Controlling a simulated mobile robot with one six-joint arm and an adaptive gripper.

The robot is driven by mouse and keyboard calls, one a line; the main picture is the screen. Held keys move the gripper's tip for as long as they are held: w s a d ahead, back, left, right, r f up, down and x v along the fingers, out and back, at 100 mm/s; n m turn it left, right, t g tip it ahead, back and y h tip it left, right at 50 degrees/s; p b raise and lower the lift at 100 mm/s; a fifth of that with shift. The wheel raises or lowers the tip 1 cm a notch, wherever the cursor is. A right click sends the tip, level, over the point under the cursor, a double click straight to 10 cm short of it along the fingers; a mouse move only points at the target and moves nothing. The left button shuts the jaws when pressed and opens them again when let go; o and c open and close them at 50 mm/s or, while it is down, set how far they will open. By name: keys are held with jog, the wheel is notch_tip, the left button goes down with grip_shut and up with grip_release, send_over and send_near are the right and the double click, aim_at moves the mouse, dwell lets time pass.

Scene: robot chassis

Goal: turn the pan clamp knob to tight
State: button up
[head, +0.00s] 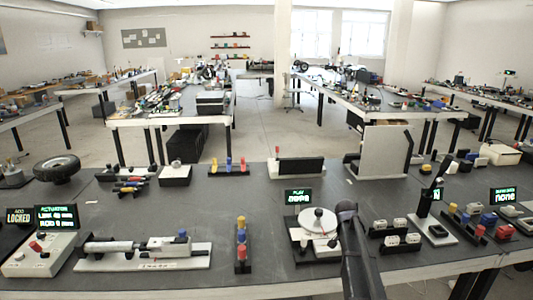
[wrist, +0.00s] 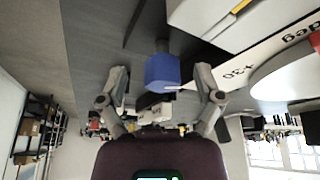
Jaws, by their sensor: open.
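The blue clamp knob (wrist: 162,68) shows in the wrist view, beside a white plate marked in degrees (wrist: 240,68). My gripper (wrist: 160,84) is open, with one finger to each side of the knob and visible gaps between. No finger visibly touches it. How far the knob is beyond the fingertips is hard to tell. The blue knob and my gripper are hidden there.
A small green-lit display (head: 298,197) stands behind the pan unit. White switch blocks (head: 396,235) and a black lever on a white base (head: 436,231) are to the right. A slider rig (head: 145,252) and an upright coloured-peg block (head: 242,246) are to the left. Bare bench lies between.

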jog(key=s+a+r+n+y+p, duration=0.1)
jog(key=s+a+r+n+p, duration=0.1)
jog(key=s+a, duration=0.4)
jog(key=s+a+r+n+g+y+p, duration=0.1)
jog(key=s+a+n, duration=0.4)
jog(key=s, duration=0.5)
jog(key=s+a+r+n+g+y+p, duration=0.1)
jog(key=s+a+r+n+p, duration=0.2)
jog(key=s+a, duration=0.6)
jog(key=shift+a+r+n+y+p, duration=0.15)
jog(key=shift+n+y+p, duration=0.15)
jog(key=shift+n+p, duration=0.3)
